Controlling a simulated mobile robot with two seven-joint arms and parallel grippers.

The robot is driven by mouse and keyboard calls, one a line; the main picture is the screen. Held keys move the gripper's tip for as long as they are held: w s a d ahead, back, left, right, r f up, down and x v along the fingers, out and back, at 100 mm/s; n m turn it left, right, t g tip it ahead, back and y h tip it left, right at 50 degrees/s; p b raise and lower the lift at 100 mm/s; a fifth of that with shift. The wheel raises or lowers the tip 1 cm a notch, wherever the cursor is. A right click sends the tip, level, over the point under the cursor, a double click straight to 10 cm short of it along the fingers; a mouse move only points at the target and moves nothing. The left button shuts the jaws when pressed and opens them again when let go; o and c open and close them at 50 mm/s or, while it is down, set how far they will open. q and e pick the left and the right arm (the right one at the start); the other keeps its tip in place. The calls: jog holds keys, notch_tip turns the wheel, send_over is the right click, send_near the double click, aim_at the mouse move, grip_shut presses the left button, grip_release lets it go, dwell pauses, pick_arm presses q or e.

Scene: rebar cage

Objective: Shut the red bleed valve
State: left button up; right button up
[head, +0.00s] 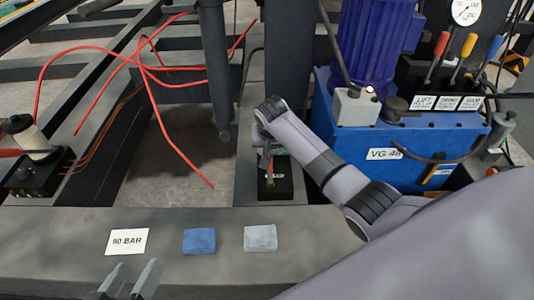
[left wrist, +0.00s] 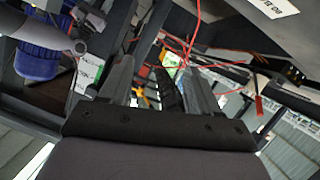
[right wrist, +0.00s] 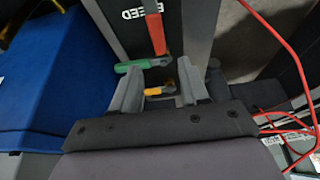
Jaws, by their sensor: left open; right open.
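The red bleed valve lever (right wrist: 154,32) shows in the right wrist view, upright in the picture beside a black block with a partly hidden BLEED label (right wrist: 130,20). In the head view the black block (head: 283,186) sits on the dark frame, and a little of the red lever shows at it. My right gripper (right wrist: 160,80) is open, its fingertips just below the lever's lower end in its wrist view; I cannot tell whether they touch it. In the head view my right wrist hides much of the lever. My left gripper (head: 130,282) is open and empty at the bottom edge.
Green (right wrist: 146,64) and yellow (right wrist: 160,92) pieces show near my right fingers. A blue power unit (head: 345,150) stands close to my right arm. The front beam holds a 90 BAR card (head: 127,242), a blue cloth (head: 199,241) and a grey cloth (head: 260,238). Red hoses (head: 165,125) loop at left.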

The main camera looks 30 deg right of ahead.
aim_at(270, 170)
jog(key=b+x, duration=0.3)
jog(key=x, duration=0.2)
jog(key=shift+s+a, duration=0.1)
pick_arm(q)
jog(key=shift+s+a+m+t+y+b, duration=0.3)
jog(key=shift+a+t, duration=0.2)
jog(key=shift+a, duration=0.25)
jog(key=shift+s+a+m+t+y+b, duration=0.1)
jog(key=shift+s+a+m+t+y, duration=0.1)
jog(key=shift+a+m+t, duration=0.4)
pick_arm(e)
jog(key=shift+w+f, duration=0.25)
jog(key=shift+f, duration=0.3)
pick_arm(q)
jog(key=shift+r, duration=0.1)
pick_arm(e)
grip_shut()
